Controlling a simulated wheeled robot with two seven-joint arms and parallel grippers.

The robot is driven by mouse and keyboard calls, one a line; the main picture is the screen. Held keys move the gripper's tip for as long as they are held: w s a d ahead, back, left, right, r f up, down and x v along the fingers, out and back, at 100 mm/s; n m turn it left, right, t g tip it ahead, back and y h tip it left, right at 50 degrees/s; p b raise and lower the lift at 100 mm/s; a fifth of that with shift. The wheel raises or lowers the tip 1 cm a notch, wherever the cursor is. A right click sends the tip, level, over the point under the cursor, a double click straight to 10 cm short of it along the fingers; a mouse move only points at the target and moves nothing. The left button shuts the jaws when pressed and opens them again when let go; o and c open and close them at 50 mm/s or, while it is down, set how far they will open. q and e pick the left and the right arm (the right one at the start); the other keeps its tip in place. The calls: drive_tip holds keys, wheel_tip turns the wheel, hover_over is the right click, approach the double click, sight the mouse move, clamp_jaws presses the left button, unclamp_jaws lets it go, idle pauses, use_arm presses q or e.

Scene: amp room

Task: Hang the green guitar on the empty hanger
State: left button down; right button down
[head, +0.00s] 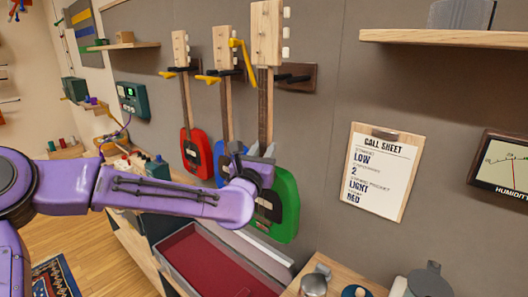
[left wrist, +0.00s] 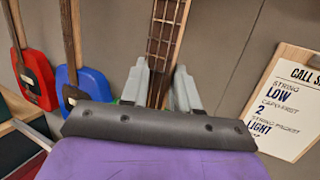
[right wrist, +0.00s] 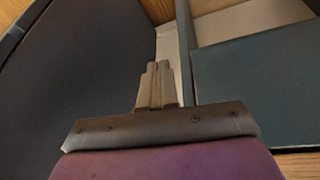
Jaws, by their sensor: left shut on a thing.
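The green guitar (head: 286,205) is upright near the wall, headstock (head: 266,35) up. My left gripper (head: 262,152) is shut on its neck just above the body; the left wrist view shows the neck (left wrist: 166,40) between the fingers (left wrist: 160,85). The hanger with a dark wood plate (head: 301,76) and black prongs (head: 291,79) is at the neck's upper part, below the headstock. A yellow lever (head: 241,57) sticks up beside it. I cannot tell whether the neck rests between the prongs. My right gripper (right wrist: 157,85) has its fingers together, empty, low among dark panels.
A red guitar (head: 196,153) and a blue guitar (head: 221,158) hang to the left. A call sheet clipboard (head: 382,165) and a humidity gauge (head: 505,170) are on the wall at right. Below are a red-lined tray (head: 200,262) and a counter with a metal jar (head: 314,284).

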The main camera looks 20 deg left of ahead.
use_arm(q)
drive_tip(key=shift+r, duration=0.4)
drive_tip(key=shift+w+p, duration=0.35)
drive_tip(key=shift+w+d+f, duration=0.1)
drive_tip(key=shift+w+d, duration=0.1)
drive_tip(key=shift+w, duration=0.3)
drive_tip(key=shift+w+d, duration=0.2)
drive_tip(key=shift+w, duration=0.25)
drive_tip(key=shift+w+d+p, duration=0.25)
drive_tip(key=shift+w+p, duration=0.3)
drive_tip(key=shift+w, duration=0.15)
drive_tip(key=shift+w+d+f+b, duration=0.1)
drive_tip(key=shift+w+d, duration=0.2)
drive_tip(key=shift+w, duration=0.55)
drive_tip(key=shift+w+d+r+b, duration=0.1)
drive_tip(key=shift+w+d, duration=0.2)
drive_tip(key=shift+w, duration=0.55)
drive_tip(key=shift+w+d+f+b, duration=0.1)
drive_tip(key=shift+w+d, duration=0.2)
drive_tip(key=shift+w, duration=0.55)
drive_tip(key=shift+s+b, duration=0.1)
drive_tip(key=shift+b, duration=0.3)
